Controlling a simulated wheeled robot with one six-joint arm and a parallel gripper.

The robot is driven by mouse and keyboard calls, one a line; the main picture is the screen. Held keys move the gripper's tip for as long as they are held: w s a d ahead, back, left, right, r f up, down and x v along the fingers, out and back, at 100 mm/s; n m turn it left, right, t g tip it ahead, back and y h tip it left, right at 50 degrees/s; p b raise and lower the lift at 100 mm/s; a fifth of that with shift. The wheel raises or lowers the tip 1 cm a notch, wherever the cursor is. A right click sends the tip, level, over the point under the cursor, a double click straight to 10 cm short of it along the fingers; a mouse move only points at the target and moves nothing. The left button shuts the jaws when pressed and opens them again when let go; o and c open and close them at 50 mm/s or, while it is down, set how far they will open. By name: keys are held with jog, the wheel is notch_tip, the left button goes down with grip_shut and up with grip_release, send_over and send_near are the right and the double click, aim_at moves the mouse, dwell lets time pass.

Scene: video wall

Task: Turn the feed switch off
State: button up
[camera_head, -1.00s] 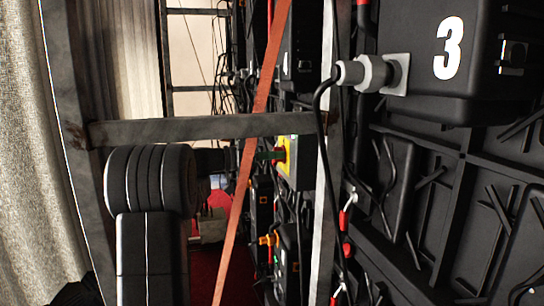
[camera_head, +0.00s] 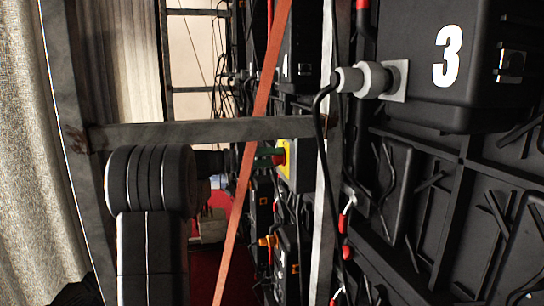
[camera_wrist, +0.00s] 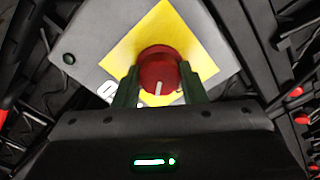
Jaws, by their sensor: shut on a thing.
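The feed switch is a round red knob (camera_wrist: 158,68) on a yellow plate (camera_wrist: 197,42), fixed to a grey box (camera_wrist: 90,55). A short white mark on the knob points down in the wrist view, toward my gripper's body. A white character like a 0 (camera_wrist: 104,90) shows at the box's lower left, partly hidden by a finger. My gripper (camera_wrist: 160,84) has its two dark green fingers on either side of the knob, shut on it. In the head view, my gripper (camera_head: 268,156) reaches the yellow plate (camera_head: 287,153) behind an orange strap.
The orange strap (camera_head: 262,110) runs diagonally in front of my wrist. A metal crossbar (camera_head: 200,131) lies just above my arm. Black panels with a box marked 3 (camera_head: 430,60) and a grey plug (camera_head: 375,79) fill the right. Cables hang near the upright.

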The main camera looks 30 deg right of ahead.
jog(key=n+p, duration=0.3)
jog(key=n, duration=0.2)
jog(key=shift+r+n, duration=0.1)
jog(key=shift+n, duration=0.2)
jog(key=shift+n+p, duration=1.5)
jog(key=shift+n, duration=0.8)
jog(key=o, duration=1)
jog(key=shift+a, duration=0.1)
jog(key=v, duration=1.3)
jog(key=shift+a+b, duration=0.35)
jog(key=shift+b, duration=0.1)
jog(key=shift+w+d, duration=0.1)
